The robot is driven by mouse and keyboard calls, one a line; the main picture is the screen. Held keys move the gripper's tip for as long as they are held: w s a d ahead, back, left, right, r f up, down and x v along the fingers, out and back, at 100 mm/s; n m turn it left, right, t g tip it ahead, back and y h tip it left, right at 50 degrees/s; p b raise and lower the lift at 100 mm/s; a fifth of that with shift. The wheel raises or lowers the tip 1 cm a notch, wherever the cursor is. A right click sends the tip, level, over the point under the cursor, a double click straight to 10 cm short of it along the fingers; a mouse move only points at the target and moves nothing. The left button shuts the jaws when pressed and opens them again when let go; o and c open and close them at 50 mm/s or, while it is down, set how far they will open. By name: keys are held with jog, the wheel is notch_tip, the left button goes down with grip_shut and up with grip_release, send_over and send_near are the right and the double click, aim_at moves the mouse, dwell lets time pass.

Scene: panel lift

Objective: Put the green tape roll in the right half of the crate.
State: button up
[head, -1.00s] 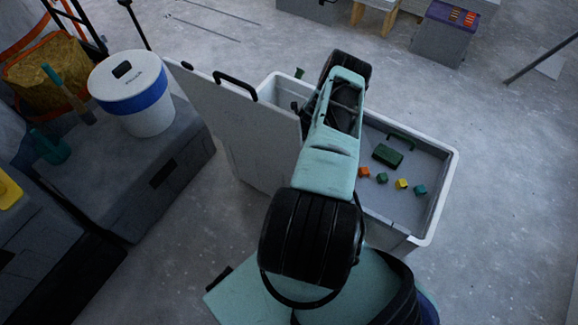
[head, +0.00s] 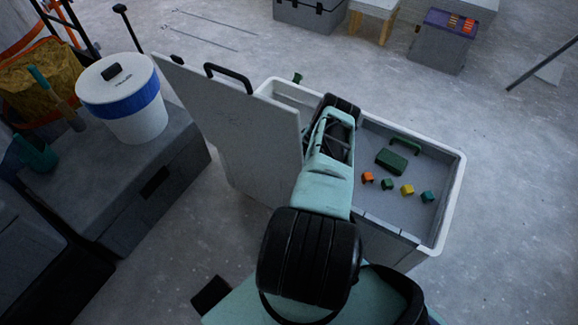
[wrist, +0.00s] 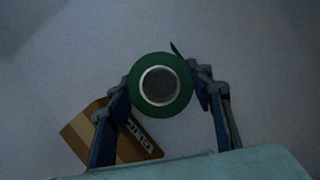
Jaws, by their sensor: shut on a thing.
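The green tape roll (wrist: 160,86) is between the two fingers of my gripper (wrist: 160,90) in the wrist view, with its round hole facing the camera. My gripper is shut on it. In the head view my arm hides both the gripper and the roll. The white-rimmed grey crate (head: 455,192) stands beyond my arm, which crosses over its middle. The crate's right half holds a green case-like thing with a handle (head: 391,161) and several small coloured cubes (head: 407,190). Most of its left half is hidden by the upright pale panel (head: 235,130) and my arm.
A brown box with lettering (wrist: 125,145) lies below the roll in the wrist view. A small green thing (head: 297,78) shows at the crate's back left rim. A white bucket (head: 125,100) stands on a grey chest (head: 150,190) at left. Floor right of the crate is clear.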

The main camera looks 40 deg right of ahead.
jog(key=shift+f, duration=0.45)
jog(key=shift+f, duration=0.2)
jog(key=o, duration=1.4)
jog(key=shift+r, duration=0.15)
jog(key=p+v, duration=0.5)
jog(key=v, duration=0.7)
jog(key=shift+p, duration=0.4)
